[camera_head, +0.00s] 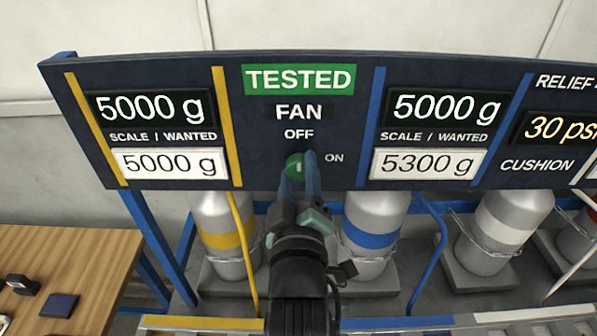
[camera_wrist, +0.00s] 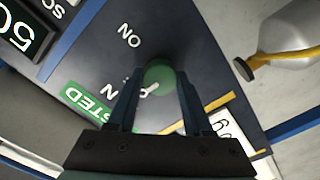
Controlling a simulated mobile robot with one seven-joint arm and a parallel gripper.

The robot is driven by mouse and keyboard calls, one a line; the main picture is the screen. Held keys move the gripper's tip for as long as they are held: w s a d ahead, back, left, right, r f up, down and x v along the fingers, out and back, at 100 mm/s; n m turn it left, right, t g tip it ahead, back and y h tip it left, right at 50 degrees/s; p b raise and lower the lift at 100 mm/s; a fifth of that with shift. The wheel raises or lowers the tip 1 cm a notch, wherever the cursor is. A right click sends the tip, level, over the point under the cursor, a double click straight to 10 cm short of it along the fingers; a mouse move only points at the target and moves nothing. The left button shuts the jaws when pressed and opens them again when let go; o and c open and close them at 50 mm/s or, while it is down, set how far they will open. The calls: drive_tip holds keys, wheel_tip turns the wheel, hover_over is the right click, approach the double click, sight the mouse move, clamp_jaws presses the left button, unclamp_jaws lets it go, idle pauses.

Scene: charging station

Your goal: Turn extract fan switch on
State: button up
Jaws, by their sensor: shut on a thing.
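The fan switch is a round green knob (camera_head: 296,168) on the dark panel (camera_head: 264,116), below the words FAN and OFF, with ON to its right. Its white mark looks roughly upright, toward OFF. The knob also shows in the wrist view (camera_wrist: 160,77), where its white mark points away from the ON label. My gripper (camera_head: 299,164) has one finger on each side of the knob and is shut on it. In the wrist view my gripper's fingers (camera_wrist: 161,84) straddle the knob and partly cover the nearby lettering.
A green TESTED sign (camera_head: 299,79) is above the switch. Scale displays (camera_head: 152,107) (camera_head: 443,108) flank it. Below the panel stand grey cylinders with a yellow band (camera_head: 226,240) and a blue band (camera_head: 369,239). A wooden table (camera_head: 92,258) is at lower left.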

clamp_jaws()
drive_tip(key=m+b, duration=0.1)
drive_tip(key=m, duration=0.2)
drive_tip(key=shift+m, duration=0.4)
drive_tip(key=m, duration=0.4)
drive_tip(key=shift+m+b, duration=0.3)
drive_tip(key=shift+b, duration=0.05)
drive_tip(key=m, duration=0.5)
drive_tip(key=shift+b, duration=0.4)
drive_tip(key=shift+m+b, duration=0.3)
drive_tip(key=shift+m, duration=2)
